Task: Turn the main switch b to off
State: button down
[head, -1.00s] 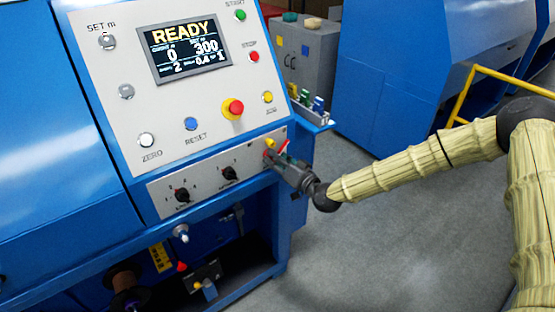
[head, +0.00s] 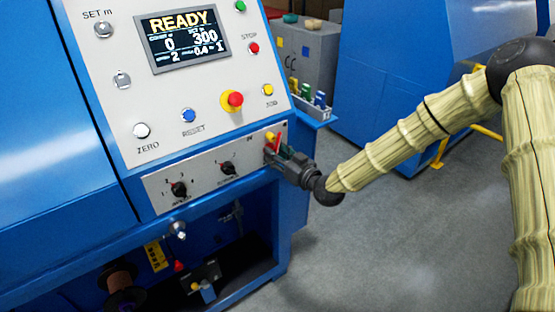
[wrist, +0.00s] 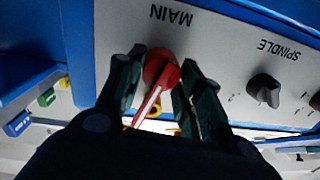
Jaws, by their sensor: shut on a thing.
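The main switch is a red rotary handle (head: 278,141) at the right end of the lower grey panel. In the wrist view the red handle (wrist: 158,80) sits below the upside-down word MAIN, with a pale stripe along its lever. The lever slants down and left in that view. My gripper (head: 274,153) is at the panel with its dark fingers around the handle. In the wrist view my gripper (wrist: 157,88) has one finger on each side of the handle and is shut on it. The fingers hide part of the switch surround in the head view.
A spindle knob (head: 228,168) and another black knob (head: 179,189) are on the same panel. A red-and-yellow emergency stop (head: 233,100) is above. The display (head: 184,38) reads READY. A small tool tray (head: 309,103) juts out at right. Grey floor is open below my arm.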

jog(key=n+b, duration=0.4)
jog(key=n, duration=0.1)
jog(key=shift+n, duration=0.3)
dwell(0.5)
jog(key=c, duration=0.9)
grip_release()
jog(key=shift+d, duration=0.1)
jog(key=shift+c, duration=0.2)
jog(key=shift+s, duration=0.1)
jog(key=v, duration=1.1)
jog(key=shift+s, duration=0.4)
jog(key=shift+d, duration=0.15)
